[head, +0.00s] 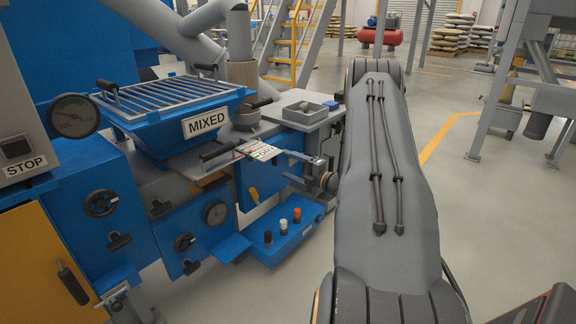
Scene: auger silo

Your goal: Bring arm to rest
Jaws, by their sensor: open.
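My gripper (282,166) is in the middle of the head view, in front of the blue machine (175,175). My grey arm runs from the lower right up and hides part of the floor and the machine's right end.
A hopper labelled MIXED (175,112) with a grate is at left, beside a gauge (73,116). A grey tray (308,112) sits on the bench. A blue shelf (284,238) with coloured knobs juts out below. Yellow stairs (290,50) stand behind. Floor at right (440,115) is clear.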

